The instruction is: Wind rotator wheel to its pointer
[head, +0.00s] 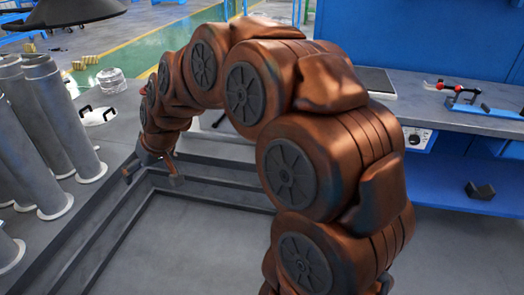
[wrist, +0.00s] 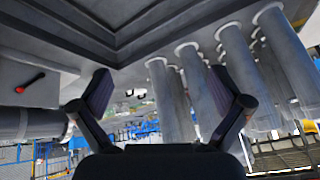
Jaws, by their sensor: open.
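I cannot make out a rotator wheel or its pointer in either view. My arm hides a large part of the middle of the head view. My gripper (head: 152,176) is at the end of my arm, over the corner of a dark stepped frame (head: 150,192). In the wrist view, the two fingers of my gripper (wrist: 159,76) stand wide apart with nothing between them. The wrist picture appears upside down, with the floor frame at the top. Several grey flanged pipes (wrist: 237,68) show behind and beside the right finger, apart from it.
Grey flanged pipes (head: 50,130) stand at the left. A white disc with black handles (head: 97,116) lies behind them. At the right is a workbench (head: 450,125) with a blue tool with red parts (head: 472,102). The floor inside the frame (head: 200,240) is clear.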

